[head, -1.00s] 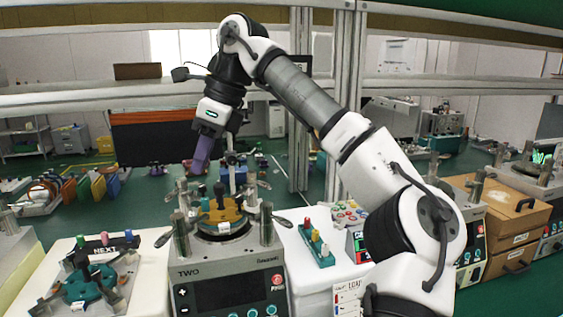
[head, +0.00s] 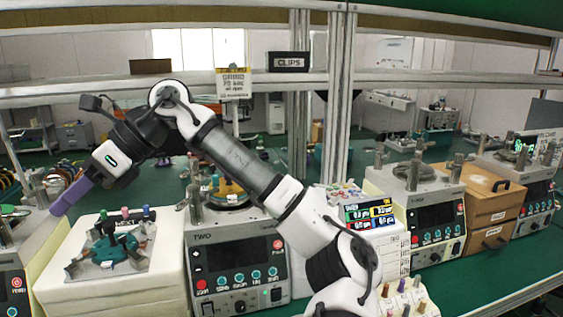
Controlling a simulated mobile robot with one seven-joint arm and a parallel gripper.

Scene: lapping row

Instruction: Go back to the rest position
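My gripper (head: 62,207) is at the left of the head view, at the end of my arm, which reaches across from the lower right. Its purple fingers point down and left, in the air in front of the left end of the row. They show as one narrow purple shape from the side, so I cannot tell whether they are open or shut. I see no object held in them.
Machine TWO (head: 238,262) stands at the centre, partly behind my arm. A white stand (head: 110,292) carries a teal fixture (head: 112,247) left of it. Wooden drawers (head: 490,212) and more machines stand right. A metal post (head: 340,100) rises behind.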

